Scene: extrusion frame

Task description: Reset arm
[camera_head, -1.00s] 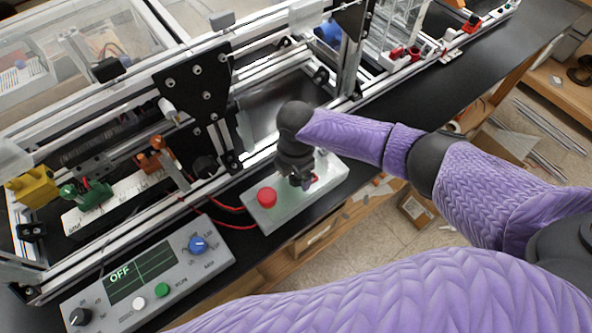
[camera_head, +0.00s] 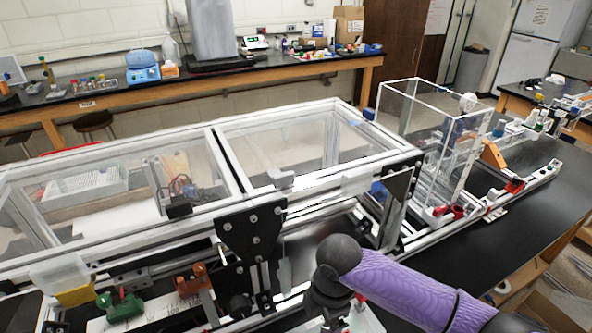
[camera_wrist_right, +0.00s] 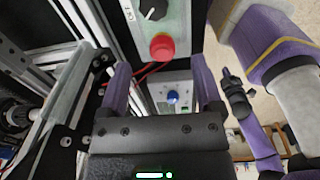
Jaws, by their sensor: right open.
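My right arm, in purple sleeving, comes in from the lower right of the head view, and its dark wrist (camera_head: 332,275) hangs at the bottom middle beside the frame. In the right wrist view my right gripper (camera_wrist_right: 160,68) is open, with two purple fingers apart and nothing between them. A grey box (camera_wrist_right: 185,30) with a red button (camera_wrist_right: 162,46) and a black knob (camera_wrist_right: 153,9) lies beyond the fingertips. What looks like my left gripper (camera_wrist_right: 236,95) shows dark and small at the right of that view; its jaws are unclear. It is outside the head view.
An aluminium extrusion frame (camera_head: 215,130) with clear panels stands on a black bench (camera_head: 480,240). A clear upright box (camera_head: 437,125) stands at its right end. A control panel (camera_wrist_right: 182,76) with a blue knob (camera_wrist_right: 172,97) lies near the grey box. Bare bench is at the right.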

